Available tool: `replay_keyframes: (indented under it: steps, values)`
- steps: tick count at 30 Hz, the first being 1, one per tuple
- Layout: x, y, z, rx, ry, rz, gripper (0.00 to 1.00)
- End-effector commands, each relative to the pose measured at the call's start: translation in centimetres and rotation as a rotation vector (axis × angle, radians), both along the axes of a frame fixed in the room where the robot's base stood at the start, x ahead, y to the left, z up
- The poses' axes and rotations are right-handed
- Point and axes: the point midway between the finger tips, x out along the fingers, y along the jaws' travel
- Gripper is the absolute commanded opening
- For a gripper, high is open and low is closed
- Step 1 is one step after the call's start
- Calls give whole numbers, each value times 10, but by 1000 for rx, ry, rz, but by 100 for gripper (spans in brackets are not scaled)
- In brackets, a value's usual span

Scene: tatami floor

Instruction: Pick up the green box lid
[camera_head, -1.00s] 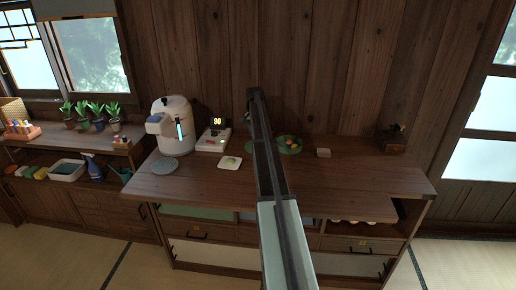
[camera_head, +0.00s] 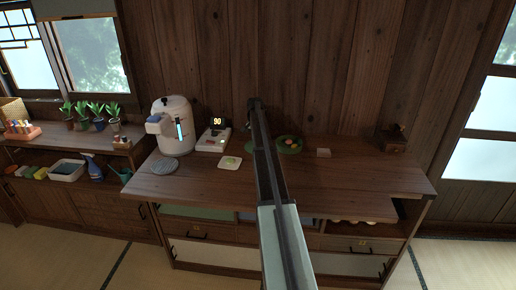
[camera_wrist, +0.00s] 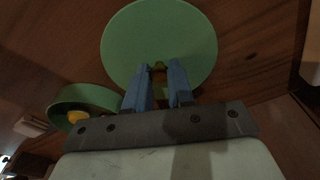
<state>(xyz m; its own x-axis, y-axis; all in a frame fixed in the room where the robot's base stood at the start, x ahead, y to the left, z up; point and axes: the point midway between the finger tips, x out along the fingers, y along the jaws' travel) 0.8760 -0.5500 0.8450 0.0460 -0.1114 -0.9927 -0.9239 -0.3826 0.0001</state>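The green box lid (camera_wrist: 190,35) is a flat round green disc with a small knob (camera_wrist: 159,67) at its middle in the wrist view. My gripper (camera_wrist: 160,68) has its two blue fingers over the lid, apart, with the knob between their tips. I cannot tell whether the fingers touch the knob. The round green box (camera_wrist: 62,106) is left of the lid in the wrist view, open, with something yellow inside.
On the wooden counter (camera_head: 350,178), a white water boiler (camera_head: 174,130), a scale reading 90 (camera_head: 211,143) and a small white dish (camera_head: 229,163) stand left of my arm. The right front is clear.

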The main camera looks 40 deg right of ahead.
Motion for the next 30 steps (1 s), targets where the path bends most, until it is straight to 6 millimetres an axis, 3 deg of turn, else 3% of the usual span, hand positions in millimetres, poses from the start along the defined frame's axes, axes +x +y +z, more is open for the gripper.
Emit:
replay_keyframes:
  steps: [7, 18, 30]
  values:
    - [0, 0, 0, 0, 0, 0, 0]
    - [0, 0, 4, -1, 0, 0, 0]
    - [1, 0, 65, -1, -1, 0, 0]
